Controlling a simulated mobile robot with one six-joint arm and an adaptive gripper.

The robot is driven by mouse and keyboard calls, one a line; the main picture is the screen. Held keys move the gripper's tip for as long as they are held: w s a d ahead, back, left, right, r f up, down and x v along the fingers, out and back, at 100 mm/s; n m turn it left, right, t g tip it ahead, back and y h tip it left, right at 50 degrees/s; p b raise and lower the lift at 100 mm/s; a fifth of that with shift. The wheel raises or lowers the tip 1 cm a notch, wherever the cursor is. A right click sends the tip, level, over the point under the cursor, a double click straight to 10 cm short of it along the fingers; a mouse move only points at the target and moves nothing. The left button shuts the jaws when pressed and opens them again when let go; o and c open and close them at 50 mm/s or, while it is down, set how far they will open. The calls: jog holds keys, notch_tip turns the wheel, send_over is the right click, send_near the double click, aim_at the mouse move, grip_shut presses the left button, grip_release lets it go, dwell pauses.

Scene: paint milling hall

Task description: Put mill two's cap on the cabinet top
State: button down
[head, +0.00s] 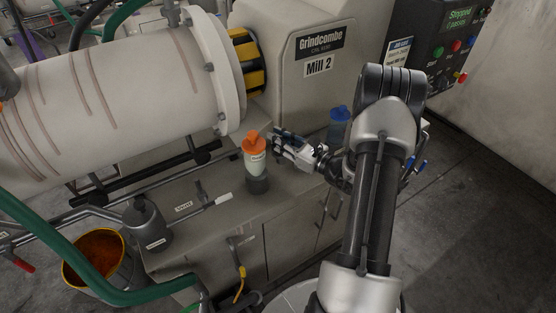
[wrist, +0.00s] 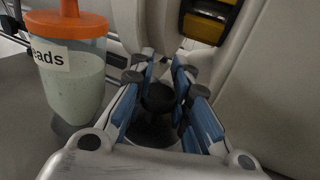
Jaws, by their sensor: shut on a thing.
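Mill two (head: 318,67) carries a "Mill 2" label, with its pale drum (head: 110,85) to the left. The grey cabinet top (head: 215,180) lies below and in front of it. My gripper (head: 279,138) is low over the cabinet top, just right of an orange-topped bottle. In the wrist view my gripper (wrist: 163,98) is shut on a dark cap (wrist: 158,97) with a round knob, between its blue-padded fingers. The cap is hard to make out in the head view. I cannot tell whether it touches the cabinet top.
The orange-topped bottle (head: 256,165), partly labelled "eads" in the wrist view (wrist: 75,70), stands close left of my gripper. A blue container (head: 339,122) stands behind my arm. The control panel (head: 455,40) reads "Stopped".

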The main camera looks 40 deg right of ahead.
aim_at(279, 154)
jog(key=shift+f+b, duration=1.05)
jog(key=shift+f, duration=2.3)
jog(key=shift+f, duration=0.1)
jog(key=c, duration=1.3)
grip_release()
jog(key=shift+c, duration=0.2)
jog(key=p+v, duration=0.3)
jog(key=v, duration=0.9)
